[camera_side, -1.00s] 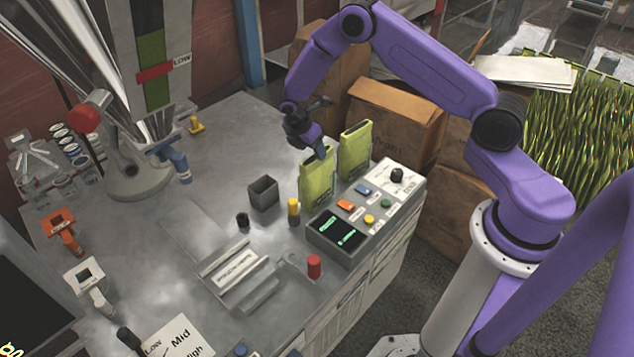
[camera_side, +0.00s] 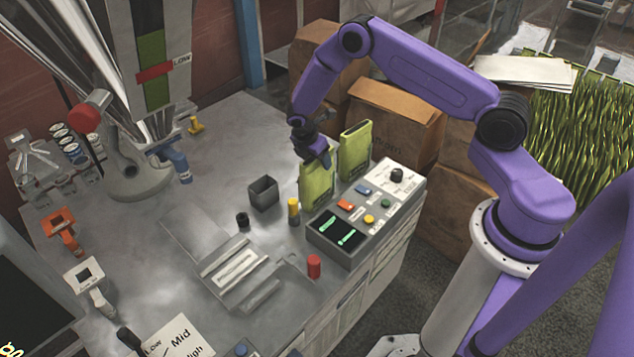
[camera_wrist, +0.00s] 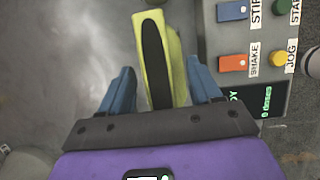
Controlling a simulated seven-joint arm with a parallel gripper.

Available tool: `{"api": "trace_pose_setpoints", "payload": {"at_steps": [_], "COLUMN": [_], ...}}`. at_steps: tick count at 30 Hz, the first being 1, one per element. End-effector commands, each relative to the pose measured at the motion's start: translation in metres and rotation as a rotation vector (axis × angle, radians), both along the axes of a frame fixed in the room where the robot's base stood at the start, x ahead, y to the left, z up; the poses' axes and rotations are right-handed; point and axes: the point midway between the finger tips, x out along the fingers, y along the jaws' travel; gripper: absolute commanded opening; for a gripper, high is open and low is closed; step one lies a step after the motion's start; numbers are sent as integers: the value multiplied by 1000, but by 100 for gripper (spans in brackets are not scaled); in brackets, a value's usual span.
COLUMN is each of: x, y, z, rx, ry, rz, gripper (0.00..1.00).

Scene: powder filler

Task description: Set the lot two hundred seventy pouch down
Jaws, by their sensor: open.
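Two yellow-green pouches stand upright on the grey bench beside the control panel. The nearer pouch (camera_side: 316,186) is under my gripper (camera_side: 318,158); the other pouch (camera_side: 355,152) stands just behind it to the right. In the wrist view, my gripper (camera_wrist: 162,92) has its blue fingers apart, one on each side of a pouch (camera_wrist: 172,50) with a dark top strip. Gaps show between the fingers and the pouch. I cannot read a lot number on either pouch.
The control panel (camera_side: 338,239) with coloured buttons is close to the right of the pouches. A dark open box (camera_side: 264,193), a yellow-capped bottle (camera_side: 293,212) and a red cylinder (camera_side: 314,266) stand nearby. The bench is clear behind the box.

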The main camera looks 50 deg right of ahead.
Motion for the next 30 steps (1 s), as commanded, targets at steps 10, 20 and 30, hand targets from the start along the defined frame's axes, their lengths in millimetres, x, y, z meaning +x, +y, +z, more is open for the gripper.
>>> {"api": "trace_pose_setpoints", "payload": {"at_steps": [10,20,30], "x": [0,0,0], "y": [0,0,0], "z": [-3,-3,-3], "rx": [0,0,0], "ry": [1,1,1], "rz": [-1,-1,-1], "gripper": [63,0,0]}}
